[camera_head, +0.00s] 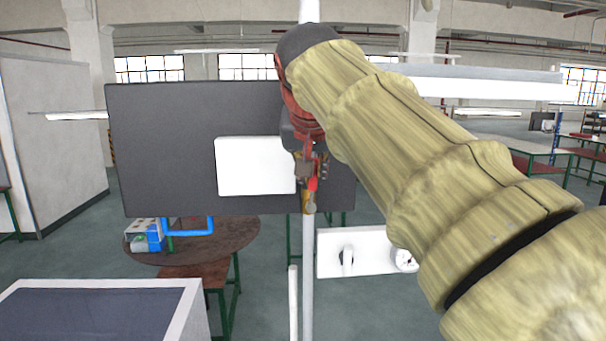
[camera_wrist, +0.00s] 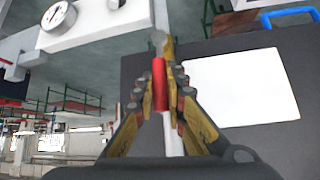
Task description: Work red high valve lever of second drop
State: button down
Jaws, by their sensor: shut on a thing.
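The red valve lever (camera_head: 312,184) shows as a small red piece beside the white vertical pipe (camera_head: 308,255), just below my gripper's body. In the wrist view the red lever (camera_wrist: 158,78) lies between the two yellow fingers. My gripper (camera_wrist: 158,88) is shut on it, with a finger on each side. In the head view my gripper (camera_head: 307,170) is at the pipe, in front of the dark panel, and hides much of the valve. The pipe also runs behind the fingers in the wrist view (camera_wrist: 170,135). The valve body is mostly hidden.
The large dark panel (camera_head: 160,130) bears a white plate (camera_head: 254,166) behind the pipe. A white panel (camera_head: 370,238) stands at lower right, and a round gauge (camera_wrist: 58,15) shows in the wrist view. A round brown table (camera_head: 190,250) is left; a box (camera_head: 100,300) is in front.

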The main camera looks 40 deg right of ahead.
jog(key=shift+w+a+f, duration=0.1)
jog(key=shift+a+f, duration=0.05)
jog(key=shift+f, duration=0.1)
dwell(0.4)
jog(key=c, duration=1.8)
grip_release()
jog(key=shift+r, duration=0.15)
jog(key=v, duration=1.2)
jog(key=shift+w+a, duration=0.15)
jog(key=shift+a, duration=0.05)
